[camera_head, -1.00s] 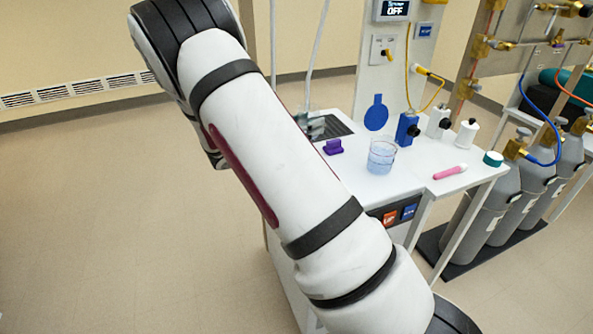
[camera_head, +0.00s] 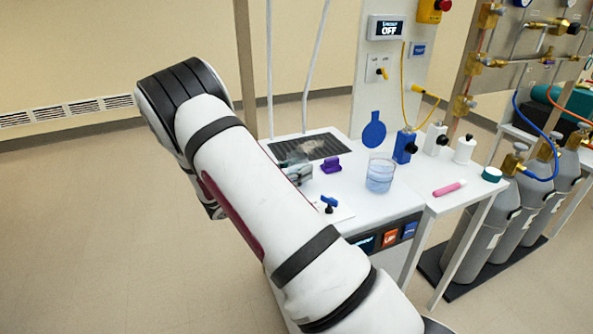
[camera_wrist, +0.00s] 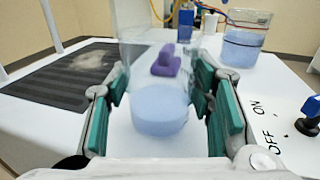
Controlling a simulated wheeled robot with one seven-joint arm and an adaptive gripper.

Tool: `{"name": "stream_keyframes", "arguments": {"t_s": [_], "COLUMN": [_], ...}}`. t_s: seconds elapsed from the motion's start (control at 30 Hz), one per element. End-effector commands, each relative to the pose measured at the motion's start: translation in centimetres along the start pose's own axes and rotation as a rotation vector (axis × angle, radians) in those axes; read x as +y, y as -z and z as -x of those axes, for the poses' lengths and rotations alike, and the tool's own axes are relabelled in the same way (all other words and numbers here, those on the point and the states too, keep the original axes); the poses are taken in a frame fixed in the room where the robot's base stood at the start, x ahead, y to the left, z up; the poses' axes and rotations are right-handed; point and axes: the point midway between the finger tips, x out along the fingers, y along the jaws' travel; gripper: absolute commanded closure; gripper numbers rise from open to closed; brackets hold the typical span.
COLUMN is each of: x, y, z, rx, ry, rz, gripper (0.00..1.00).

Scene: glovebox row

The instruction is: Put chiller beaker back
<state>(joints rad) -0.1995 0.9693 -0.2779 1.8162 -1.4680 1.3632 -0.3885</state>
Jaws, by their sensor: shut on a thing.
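My gripper (camera_wrist: 160,125) is shut on a clear beaker (camera_wrist: 160,108) with pale blue liquid in its lower part. The teal finger pads are on both sides of the beaker, which looks upright. In the head view my gripper (camera_head: 297,171) is above the white bench, left of a purple block (camera_head: 331,166), and my arm partly hides it. A second clear beaker (camera_head: 380,176) with blue liquid stands farther right on the bench. It also shows at the back right of the wrist view (camera_wrist: 243,46). I cannot tell whether the held beaker touches the bench.
A dark grille (camera_head: 312,147) with a pale patch lies at the back left of the bench. A blue ON/OFF valve (camera_wrist: 311,108) is right of my gripper. A blue bottle (camera_head: 404,147), white bottles and a pink pen (camera_head: 449,189) stand or lie farther right.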

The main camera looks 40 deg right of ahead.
Motion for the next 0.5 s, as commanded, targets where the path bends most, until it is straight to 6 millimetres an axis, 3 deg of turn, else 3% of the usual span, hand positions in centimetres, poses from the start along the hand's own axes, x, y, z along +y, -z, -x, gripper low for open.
{"name": "stream_keyframes", "arguments": {"t_s": [0.4, 0.43, 0.5], "x": [0.02, 0.0, -0.01], "y": [0.63, 0.59, 0.56], "z": [-0.02, -0.02, -0.02], "rx": [-0.001, 0.0, 0.0], "ry": [0.0, 0.0, 0.001], "rz": [-0.002, -0.002, -0.002], "gripper": [0.84, 0.45, 0.32]}}
